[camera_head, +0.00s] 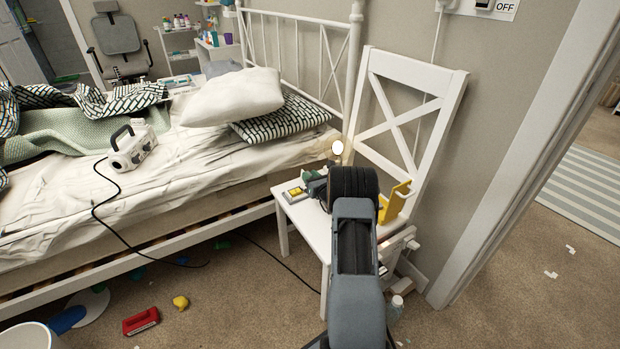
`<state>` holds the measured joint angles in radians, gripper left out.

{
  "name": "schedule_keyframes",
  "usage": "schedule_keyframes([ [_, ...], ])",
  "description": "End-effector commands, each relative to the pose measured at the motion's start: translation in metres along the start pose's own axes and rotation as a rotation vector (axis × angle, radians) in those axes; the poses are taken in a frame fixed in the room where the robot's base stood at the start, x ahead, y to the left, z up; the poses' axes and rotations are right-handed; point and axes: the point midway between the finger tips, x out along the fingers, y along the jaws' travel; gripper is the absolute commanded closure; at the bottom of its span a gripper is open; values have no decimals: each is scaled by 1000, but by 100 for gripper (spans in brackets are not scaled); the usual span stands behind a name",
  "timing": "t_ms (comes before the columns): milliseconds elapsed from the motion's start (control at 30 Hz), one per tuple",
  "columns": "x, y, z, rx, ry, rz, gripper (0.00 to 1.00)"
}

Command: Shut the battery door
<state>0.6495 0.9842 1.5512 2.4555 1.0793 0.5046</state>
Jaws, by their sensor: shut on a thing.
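My arm reaches out over the seat of the white chair (308,222). My gripper (320,187) is low over the seat, largely hidden by my own dark wrist. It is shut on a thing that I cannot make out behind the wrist. A small yellow and grey device (294,194) lies on the seat just left of my gripper. A dark green thing (312,178) shows beside the wrist. A yellow upright piece (395,202) stands on the seat right of my wrist. No battery door can be made out clearly.
The bed (150,190) stands left of the chair, with a white cassette-player-like device (131,147) and its black cable on it. A red block (141,321) and a yellow lump (181,302) lie on the carpet. A door frame (520,140) is at right.

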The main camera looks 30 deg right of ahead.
Motion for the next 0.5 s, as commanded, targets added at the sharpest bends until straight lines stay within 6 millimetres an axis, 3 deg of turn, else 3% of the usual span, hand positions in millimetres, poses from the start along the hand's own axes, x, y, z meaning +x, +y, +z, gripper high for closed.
schedule_keyframes([
  [267,0,6,-2,-102,1,-1,95],
  [500,0,19,-3,-308,1,1,95],
])
